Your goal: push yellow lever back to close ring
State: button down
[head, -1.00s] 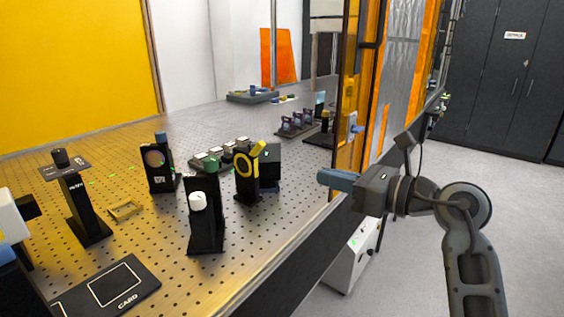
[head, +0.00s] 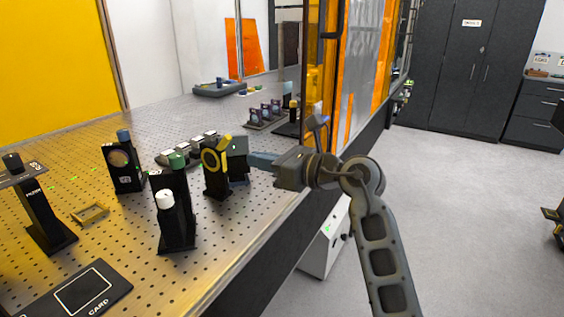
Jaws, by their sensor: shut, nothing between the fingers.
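The yellow ring (head: 209,158) sits on a black post mount on the perforated table. The yellow lever (head: 224,149) shows as a short strip along the ring's upper right side. My gripper (head: 256,159) is shut and empty, with its blue-grey fingers pointing left over the table. The fingertips are a short way right of the lever, beside a dark box (head: 238,146) behind the ring. I cannot tell whether they touch the box.
Another mount (head: 124,160) stands left. An orange panel frame (head: 316,80) rises at the table's right edge.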

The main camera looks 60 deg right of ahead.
aim_at(223, 144)
jog(key=shift+w+r+p, duration=0.25)
jog(key=shift+w+r, duration=0.4)
jog(key=shift+w, duration=0.35)
jog(key=shift+w+r+p, duration=0.2)
jog(key=shift+w+r, duration=0.4)
jog(key=shift+w, duration=0.4)
jog(key=shift+r, duration=0.1)
